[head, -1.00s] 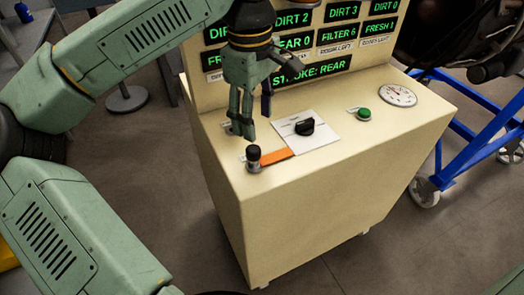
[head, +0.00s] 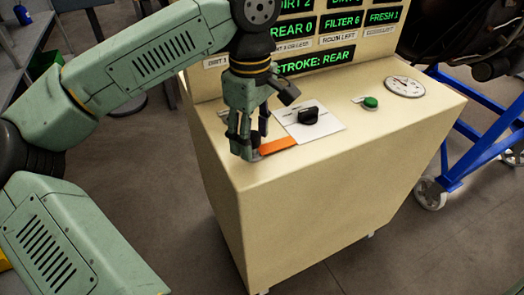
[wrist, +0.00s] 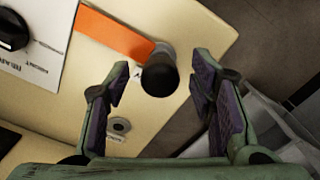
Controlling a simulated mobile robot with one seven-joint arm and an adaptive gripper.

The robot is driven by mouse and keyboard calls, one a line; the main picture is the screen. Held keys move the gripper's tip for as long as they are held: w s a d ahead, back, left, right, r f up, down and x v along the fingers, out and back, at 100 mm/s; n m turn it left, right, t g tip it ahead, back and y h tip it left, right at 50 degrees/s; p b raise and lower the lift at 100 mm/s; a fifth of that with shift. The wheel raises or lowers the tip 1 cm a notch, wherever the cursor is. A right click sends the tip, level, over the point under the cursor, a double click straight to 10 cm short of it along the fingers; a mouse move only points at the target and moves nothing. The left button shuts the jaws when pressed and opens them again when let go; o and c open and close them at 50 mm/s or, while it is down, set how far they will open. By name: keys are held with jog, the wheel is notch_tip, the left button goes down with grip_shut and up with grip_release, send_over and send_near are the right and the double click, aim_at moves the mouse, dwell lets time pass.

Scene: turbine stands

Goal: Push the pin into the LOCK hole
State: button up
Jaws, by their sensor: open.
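The pin, with a black knob (wrist: 160,77), shows in the wrist view over a grey metal collar (wrist: 163,50) beside the orange strip. A second round fitting with a dark centre (wrist: 120,125) lies lower on the panel. I cannot read which hole is LOCK. My gripper (wrist: 161,80) is open, with a finger on each side of the knob and visible gaps to both. In the head view my gripper (head: 246,150) is low at the console's left front corner and hides the knob. How deep the pin sits cannot be told.
The cream console (head: 330,190) carries an orange strip (head: 278,145), a black rotary knob (head: 308,116) on a white plate, a green button (head: 370,103) and a gauge (head: 405,87). The upright display panel (head: 315,60) stands close behind my gripper. A blue wheeled stand (head: 465,150) is at right.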

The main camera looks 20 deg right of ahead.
jog(key=shift+c, duration=0.5)
dwell(0.3)
grip_shut()
dwell(0.5)
